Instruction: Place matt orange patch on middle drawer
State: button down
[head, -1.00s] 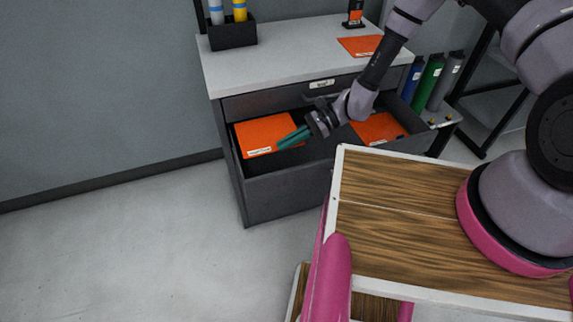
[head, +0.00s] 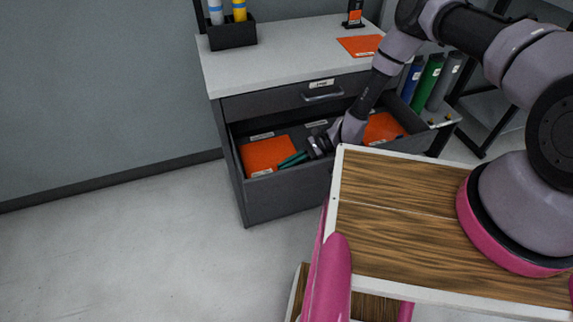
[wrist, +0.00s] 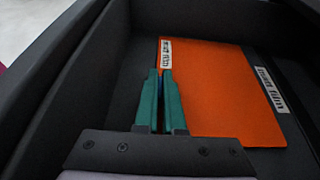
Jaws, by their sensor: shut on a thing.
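A flat orange patch (head: 268,155) with a white "matt film" label is low in the left part of the open drawer (head: 255,205). It also shows in the wrist view (wrist: 215,95), appearing flat near the drawer floor. My gripper (head: 294,160) has teal fingers and is shut on the patch's edge. In the wrist view the finger tips (wrist: 160,73) meet at that edge beside the label. Another "matt film" label (wrist: 270,90) lies at the patch's far edge. Whether the whole patch touches the floor cannot be told.
A second orange sheet (head: 383,127) lies in the drawer's right part, and a third (head: 360,45) on the grey cabinet top (head: 290,50). The drawer above (head: 310,94) is closed. The open drawer's walls surround my gripper. Colored rolls (head: 430,78) stand at the right.

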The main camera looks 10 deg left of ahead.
jog(key=shift+f, duration=0.15)
jog(key=c, duration=1)
grip_release()
jog(key=shift+w+d+r, duration=0.1)
jog(key=shift+r, duration=0.15)
jog(key=v, duration=1.1)
jog(key=shift+w+d+r, duration=0.1)
jog(key=shift+d, duration=0.2)
jog(key=shift+r, duration=0.1)
